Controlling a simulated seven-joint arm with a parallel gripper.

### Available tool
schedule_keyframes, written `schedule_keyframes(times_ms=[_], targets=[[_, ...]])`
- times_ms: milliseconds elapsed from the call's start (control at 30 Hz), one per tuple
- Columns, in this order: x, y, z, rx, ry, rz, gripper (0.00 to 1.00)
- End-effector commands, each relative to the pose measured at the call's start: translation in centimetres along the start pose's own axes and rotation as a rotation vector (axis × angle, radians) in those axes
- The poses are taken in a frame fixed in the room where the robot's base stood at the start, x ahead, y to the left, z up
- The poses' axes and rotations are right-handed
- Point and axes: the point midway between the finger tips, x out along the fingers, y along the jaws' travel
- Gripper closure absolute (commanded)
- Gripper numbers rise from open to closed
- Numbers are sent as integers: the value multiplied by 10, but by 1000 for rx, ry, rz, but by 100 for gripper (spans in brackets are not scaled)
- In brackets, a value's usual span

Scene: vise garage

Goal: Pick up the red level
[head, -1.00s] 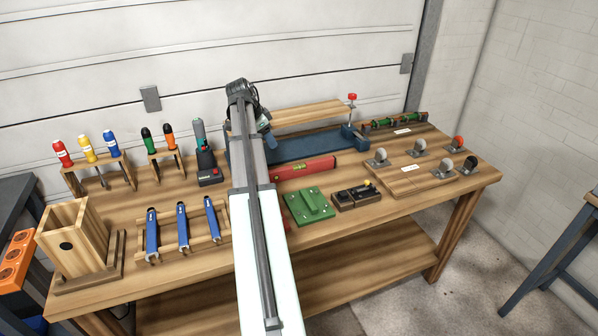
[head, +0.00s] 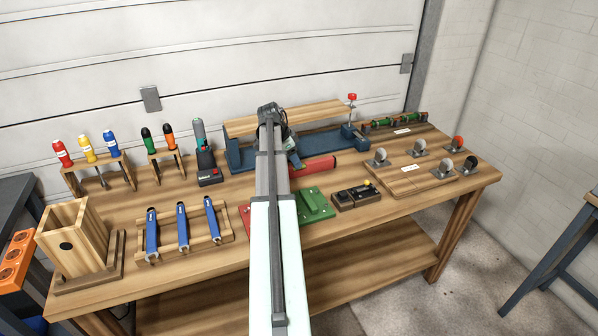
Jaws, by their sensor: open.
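The red level (head: 318,166) lies on the workbench in front of the blue vise. Its right part shows in the head view; my arm hides its left part, including the vial. My gripper (head: 296,160) is at the far end of my arm, over or just behind the level's left part. It is open, with nothing seen in it. The fingertips are small and partly covered, so I cannot tell their height above the level or whether they touch it.
The blue vise (head: 324,143) with a wooden board (head: 300,116) stands behind the level. A green block (head: 315,204) and a dark block (head: 357,196) lie in front. Blue-handled tools (head: 183,228) lie in a rack at left. Casters (head: 419,148) stand at right.

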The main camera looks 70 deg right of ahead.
Motion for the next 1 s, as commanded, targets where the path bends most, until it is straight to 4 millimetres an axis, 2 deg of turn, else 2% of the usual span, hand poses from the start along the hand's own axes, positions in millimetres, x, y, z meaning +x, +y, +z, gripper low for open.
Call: schedule_keyframes(times_ms=[167,533,800,1000], targets=[[6,0,-1,0,0,1,47],[49,-2,-3,-2,0,-1,47],[53,-2,-4,-2,1,-2,47],[53,-2,-4,-2,1,-2,65]])
